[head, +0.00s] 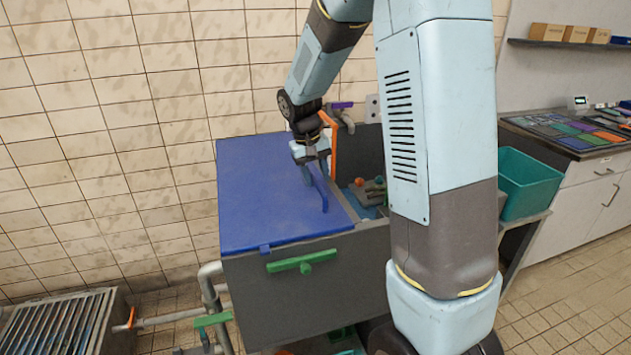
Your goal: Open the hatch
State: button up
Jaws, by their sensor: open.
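The hatch is a blue flat lid (270,200) on top of a dark grey box (300,295) in the middle of the head view. The lid lies flat over the left part of the box. A blue bar handle (322,192) stands on the lid near its right edge. My gripper (314,178) is open and points down at the far end of this handle. Whether its fingers are around the handle or beside it, I cannot tell. A green handle (303,263) is on the front face of the box, below the lid's front edge.
An orange upright bar (332,145) stands close behind my gripper. The box's open right part holds several small items. A teal bin (528,182) stands at the right. A slatted grate (58,325) and grey pipes (208,290) are at lower left. A tiled wall rises behind.

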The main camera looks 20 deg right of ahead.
jog(key=shift+d+f, duration=0.2)
jog(key=shift+f, duration=0.8)
jog(key=shift+c, duration=0.3)
grip_shut()
